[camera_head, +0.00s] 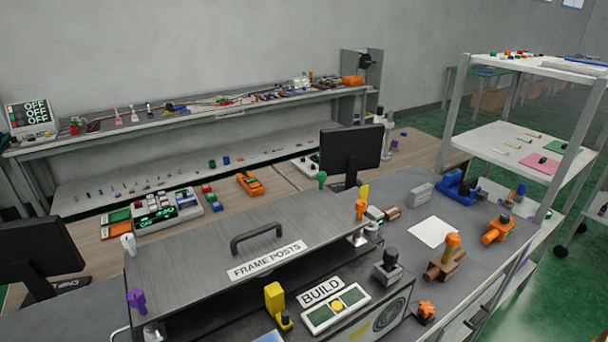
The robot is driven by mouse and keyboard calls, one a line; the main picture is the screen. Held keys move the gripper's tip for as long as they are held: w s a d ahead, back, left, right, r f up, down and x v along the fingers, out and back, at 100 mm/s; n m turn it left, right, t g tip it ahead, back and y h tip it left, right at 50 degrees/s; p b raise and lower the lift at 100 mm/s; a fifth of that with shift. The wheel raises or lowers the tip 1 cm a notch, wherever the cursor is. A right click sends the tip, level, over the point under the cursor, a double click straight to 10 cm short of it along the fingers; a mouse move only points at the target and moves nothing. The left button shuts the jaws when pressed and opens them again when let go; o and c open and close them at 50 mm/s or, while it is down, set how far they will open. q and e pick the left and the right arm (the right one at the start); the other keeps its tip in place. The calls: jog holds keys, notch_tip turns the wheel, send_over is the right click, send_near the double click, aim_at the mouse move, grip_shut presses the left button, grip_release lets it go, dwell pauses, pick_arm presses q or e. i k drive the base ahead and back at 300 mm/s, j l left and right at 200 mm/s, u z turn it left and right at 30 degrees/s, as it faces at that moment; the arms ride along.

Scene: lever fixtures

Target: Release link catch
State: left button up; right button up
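Neither of my grippers shows in the head view. No part is labelled as a link catch, so I cannot tell which fixture it is. On the bench are a brown and orange fixture with an upright orange knob (452,243), a grey block with a dark knob (387,268), and a yellow upright part (274,298) beside the BUILD panel (336,306). An orange clamp-like part (497,230) lies at the right, and a blue fixture (458,187) stands behind it. The catch's state cannot be made out.
A raised grey panel (200,238) with a dark handle and the label FRAME POSTS covers the bench's left part. Coloured pegs stand at its corners. A monitor (351,148) stands behind. A white sheet (433,232) lies flat on the bench. A shelf rack (520,150) borders the right.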

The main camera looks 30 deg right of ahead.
aim_at(363, 193)
jog(key=k+l+u, duration=0.2)
jog(key=l, duration=0.15)
jog(key=l+u, duration=0.15)
jog(key=l, duration=0.25)
jog(key=k+l+u, duration=0.35)
jog(key=l, duration=0.25)
